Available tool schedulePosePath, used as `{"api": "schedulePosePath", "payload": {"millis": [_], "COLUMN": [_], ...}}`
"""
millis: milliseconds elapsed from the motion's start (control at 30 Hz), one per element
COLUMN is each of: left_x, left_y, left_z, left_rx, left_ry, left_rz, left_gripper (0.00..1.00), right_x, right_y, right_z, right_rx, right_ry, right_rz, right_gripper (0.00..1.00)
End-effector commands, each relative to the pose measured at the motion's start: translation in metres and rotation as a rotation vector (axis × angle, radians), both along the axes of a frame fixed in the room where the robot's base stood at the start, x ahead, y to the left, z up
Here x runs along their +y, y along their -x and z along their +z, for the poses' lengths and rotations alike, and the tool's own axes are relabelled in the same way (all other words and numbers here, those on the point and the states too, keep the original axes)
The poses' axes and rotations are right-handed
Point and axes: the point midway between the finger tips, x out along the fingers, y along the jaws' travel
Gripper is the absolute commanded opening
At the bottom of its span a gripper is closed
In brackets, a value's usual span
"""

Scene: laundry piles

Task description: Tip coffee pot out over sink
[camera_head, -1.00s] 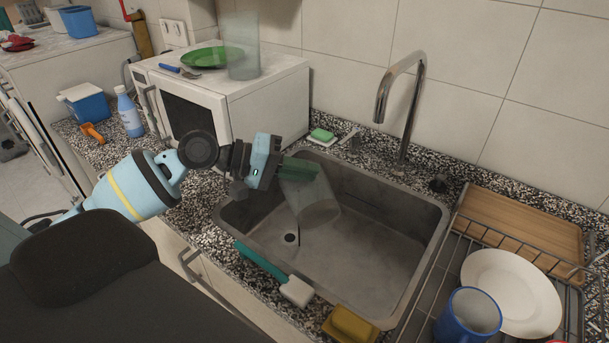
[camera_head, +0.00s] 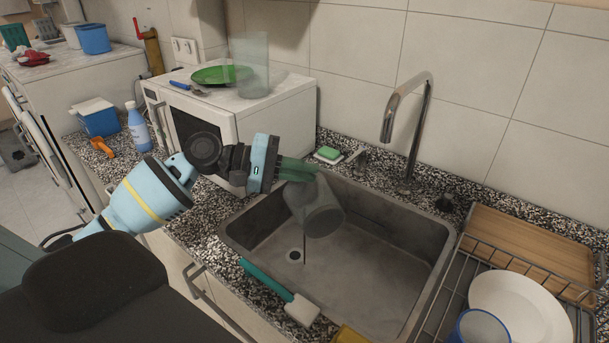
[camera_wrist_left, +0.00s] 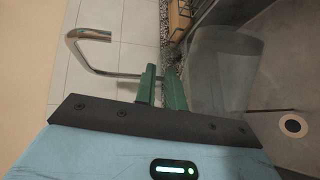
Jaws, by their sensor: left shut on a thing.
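My left gripper (camera_head: 298,170) has its green fingers shut on the coffee pot (camera_head: 318,212), a see-through grey glass vessel. The pot is tilted over the left part of the metal sink (camera_head: 395,275), above its floor. A thin dark stream (camera_head: 304,246) runs down from the pot close to the drain (camera_head: 295,255). In the left wrist view the fingers (camera_wrist_left: 162,88) are at the side of the pot (camera_wrist_left: 225,75), and the drain (camera_wrist_left: 292,125) shows to its right. The grip point is partly hidden. My right gripper is not in view.
A tall faucet (camera_head: 416,130) stands behind the sink. A teal-handled brush (camera_head: 275,285) lies on the front edge. A dish rack with a white plate (camera_head: 520,308) and blue mug (camera_head: 482,328) is at right. A microwave (camera_head: 270,110) stands behind my gripper.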

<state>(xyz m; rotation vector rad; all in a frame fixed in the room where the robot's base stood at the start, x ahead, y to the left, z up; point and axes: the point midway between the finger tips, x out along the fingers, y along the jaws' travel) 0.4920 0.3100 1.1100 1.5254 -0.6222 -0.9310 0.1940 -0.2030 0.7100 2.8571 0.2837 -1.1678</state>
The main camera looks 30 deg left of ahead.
Motion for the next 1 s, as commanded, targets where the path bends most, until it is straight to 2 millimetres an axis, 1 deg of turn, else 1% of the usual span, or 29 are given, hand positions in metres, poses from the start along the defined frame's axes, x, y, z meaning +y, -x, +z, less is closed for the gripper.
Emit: {"api": "schedulePosePath", "payload": {"millis": [200,1000], "left_x": [0.008,0.031], "left_y": [-0.005,-0.021], "left_z": [0.006,0.01], "left_rx": [0.026,0.132], "left_ry": [0.049,0.199], "left_rz": [0.001,0.0], "left_gripper": [0.0,0.0], "right_x": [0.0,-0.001], "right_y": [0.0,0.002], "right_z": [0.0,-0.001], "right_rx": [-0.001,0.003], "right_ry": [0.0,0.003], "right_rz": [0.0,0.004], "right_gripper": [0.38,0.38]}}
